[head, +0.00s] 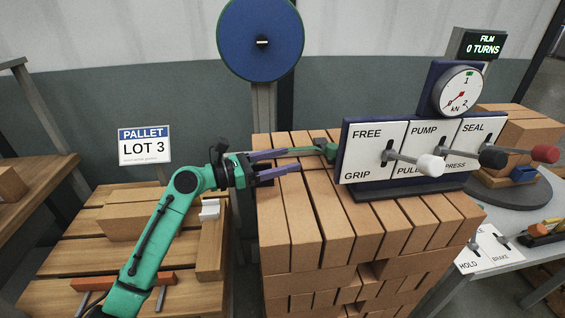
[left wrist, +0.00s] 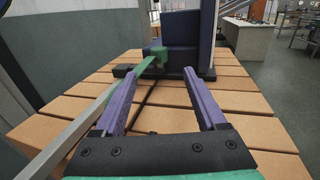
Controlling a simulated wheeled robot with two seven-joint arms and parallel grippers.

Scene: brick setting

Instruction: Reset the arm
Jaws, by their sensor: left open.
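My left gripper (head: 291,161) is open, its two purple fingers pointing right over the top of the brick stack (head: 290,215). In the left wrist view the open fingers (left wrist: 161,76) have nothing between their tips. A green bracket (head: 326,149) with a thin bar running left sits beyond the fingertips, beside the control panel (head: 352,150). In the left wrist view the bracket (left wrist: 154,60) is ahead, and its bar runs down to the left, passing by the left finger. I cannot tell whether they touch. My right gripper is not in view.
The panel carries levers with a white knob (head: 431,165), a black knob (head: 493,157) and a red knob (head: 545,154). A gauge (head: 460,91) and a film display (head: 482,44) stand above. A blue disc (head: 260,38) is behind. A wooden pallet (head: 60,240) lies left.

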